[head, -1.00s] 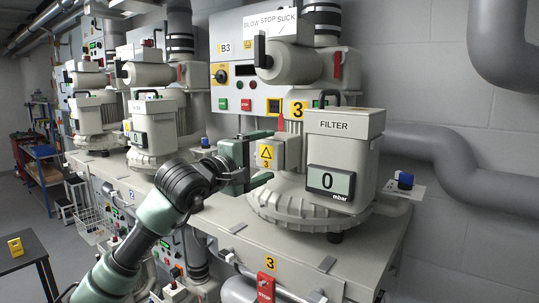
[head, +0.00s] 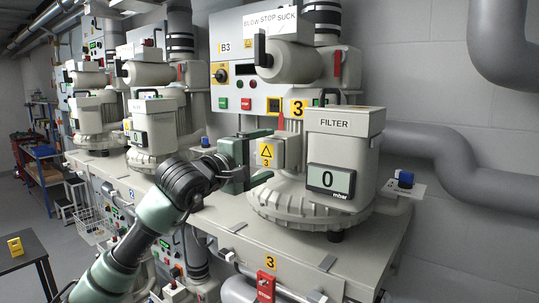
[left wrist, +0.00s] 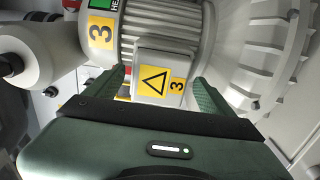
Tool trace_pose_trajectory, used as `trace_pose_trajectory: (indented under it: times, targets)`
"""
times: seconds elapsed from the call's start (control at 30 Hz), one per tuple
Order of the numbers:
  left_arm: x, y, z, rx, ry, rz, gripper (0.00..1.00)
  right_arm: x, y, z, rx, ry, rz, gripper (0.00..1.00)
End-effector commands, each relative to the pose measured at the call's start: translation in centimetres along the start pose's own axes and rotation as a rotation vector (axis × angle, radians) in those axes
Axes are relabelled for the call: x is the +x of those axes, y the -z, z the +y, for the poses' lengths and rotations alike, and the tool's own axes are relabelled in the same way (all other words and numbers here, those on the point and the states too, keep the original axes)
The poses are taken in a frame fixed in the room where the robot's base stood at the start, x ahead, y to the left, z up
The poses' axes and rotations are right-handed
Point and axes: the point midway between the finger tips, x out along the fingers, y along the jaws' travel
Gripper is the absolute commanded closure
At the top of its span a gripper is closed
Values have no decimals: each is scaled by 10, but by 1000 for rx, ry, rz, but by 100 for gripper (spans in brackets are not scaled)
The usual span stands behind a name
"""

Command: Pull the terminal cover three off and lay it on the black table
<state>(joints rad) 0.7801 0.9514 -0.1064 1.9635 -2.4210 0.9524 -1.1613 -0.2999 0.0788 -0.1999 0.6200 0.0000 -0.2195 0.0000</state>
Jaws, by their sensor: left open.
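The terminal cover three (head: 267,153) is a light grey box with a yellow warning triangle and a 3, on the side of the blower marked 3. It also shows in the left wrist view (left wrist: 161,74), upper middle, still against the ribbed motor housing. My left gripper (head: 262,162) is open, its two green fingers at either side of the cover. In the left wrist view the fingers (left wrist: 161,92) straddle the cover; I cannot tell whether they touch it. The black table (head: 22,252) stands at the lower left. My right gripper is not in view.
The filter box (head: 343,150) with a 0 mbar display stands right of the cover. Other blowers (head: 152,130) stand to the left.

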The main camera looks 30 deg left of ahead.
Motion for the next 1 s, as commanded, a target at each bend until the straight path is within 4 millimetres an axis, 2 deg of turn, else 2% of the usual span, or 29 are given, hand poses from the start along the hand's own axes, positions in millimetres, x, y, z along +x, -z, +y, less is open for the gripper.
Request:
trace_pose_trajectory:
  times: [0.53, 0.83, 1.0]
  targets:
    - [0, 0, 0, 0, 0, 0, 16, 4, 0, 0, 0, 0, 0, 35]
    - [0, 0, 0, 0, 0, 0, 100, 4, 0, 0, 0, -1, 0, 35]
    - [-2, 0, 0, 1, -2, 0, 100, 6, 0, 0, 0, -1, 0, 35]
